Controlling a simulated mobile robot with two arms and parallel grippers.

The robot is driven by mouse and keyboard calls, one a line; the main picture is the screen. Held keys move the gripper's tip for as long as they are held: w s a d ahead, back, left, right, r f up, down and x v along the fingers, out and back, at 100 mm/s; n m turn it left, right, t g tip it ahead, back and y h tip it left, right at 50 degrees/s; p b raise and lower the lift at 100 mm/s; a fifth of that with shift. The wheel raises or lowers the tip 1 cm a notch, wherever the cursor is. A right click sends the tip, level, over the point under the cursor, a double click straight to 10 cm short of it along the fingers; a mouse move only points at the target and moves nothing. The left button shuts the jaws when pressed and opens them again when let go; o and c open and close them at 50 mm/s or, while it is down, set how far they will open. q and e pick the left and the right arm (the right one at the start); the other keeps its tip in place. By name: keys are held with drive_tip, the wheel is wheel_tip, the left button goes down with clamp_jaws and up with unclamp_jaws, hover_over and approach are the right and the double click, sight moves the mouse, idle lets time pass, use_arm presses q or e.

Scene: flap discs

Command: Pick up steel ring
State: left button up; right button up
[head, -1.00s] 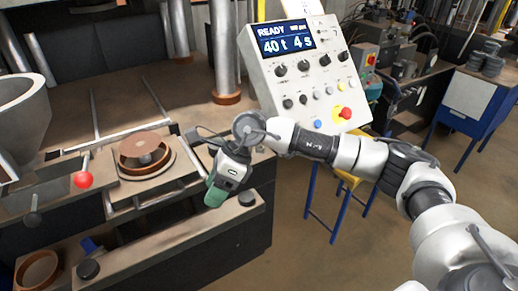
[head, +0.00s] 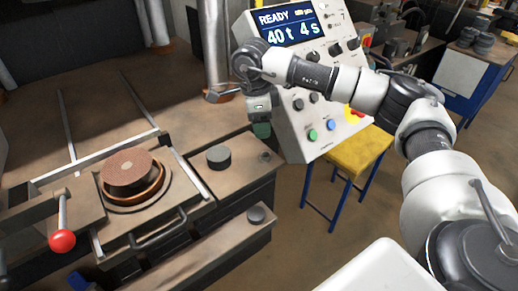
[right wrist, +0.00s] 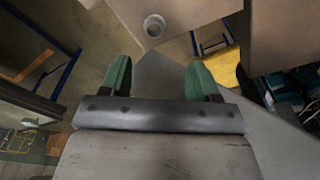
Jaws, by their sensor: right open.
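No object shows clearly as a steel ring. A grey round piece (head: 218,156) stands on the press bed's right side in the head view; I cannot tell whether it has a hole. In the right wrist view a small pale grey, cup-like round piece (right wrist: 154,25) lies beyond the fingers; I cannot tell whether it is the same piece. My right gripper (head: 262,130) is beside the control panel, right of and above the grey piece in the picture, apart from it. Its green fingers (right wrist: 160,80) are open with nothing between them. My left gripper is not in view.
A brown disc (head: 130,168) sits in a round mould at the press's middle. A red-knobbed lever (head: 62,240) stands left. The control panel (head: 300,90) is close behind my right gripper. A yellow stool (head: 358,153) stands right. A dark knob (head: 256,215) is on the lower ledge.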

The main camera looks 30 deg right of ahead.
drive_tip(key=p, duration=0.1)
hover_over(266, 155)
drive_tip(key=f, duration=0.4)
drive_tip(key=shift+w, duration=0.2)
drive_tip(key=shift+a+f+p, duration=0.1)
drive_tip(key=shift+f+p, duration=0.2)
wheel_tip(266, 155, down, 4)
drive_tip(key=shift+r+p, duration=0.15)
drive_tip(key=shift+p, duration=0.95)
drive_tip(key=shift+f, duration=0.55)
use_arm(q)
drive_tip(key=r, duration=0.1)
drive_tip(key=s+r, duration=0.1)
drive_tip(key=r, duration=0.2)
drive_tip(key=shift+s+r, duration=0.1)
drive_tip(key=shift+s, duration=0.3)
use_arm(e)
drive_tip(key=shift+c, duration=0.9)
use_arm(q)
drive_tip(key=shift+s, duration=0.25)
use_arm(e)
drive_tip(key=c, duration=0.8)
drive_tip(key=shift+s, duration=0.1)
